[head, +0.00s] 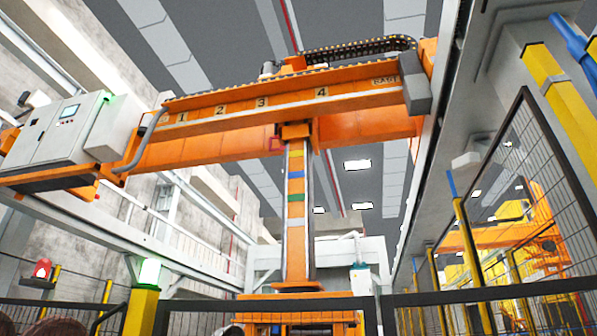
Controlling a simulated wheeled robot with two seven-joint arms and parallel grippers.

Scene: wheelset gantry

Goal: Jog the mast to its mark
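The orange mast (295,215) hangs upright from the orange gantry beam (240,120) in the head view. Coloured bands, among them yellow, blue and green, run down its front face. The beam carries the numbers 1, 2, 3 and 4 and the word EAST at its right end. The mast's top sits between the 3 and the 4, a little nearer the 4. Its lower end has an orange flange (297,286); below that, orange structure shows behind a dark rail. I cannot tell which mark is meant. Neither gripper shows.
A grey control cabinet (60,130) with a small screen and a lit green lamp is at the beam's left end. A dark fence rail (300,303) crosses the bottom. A yellow post (140,312) bears a green-white lamp. A red beacon (42,268) is far left. Mesh fencing (500,230) stands right.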

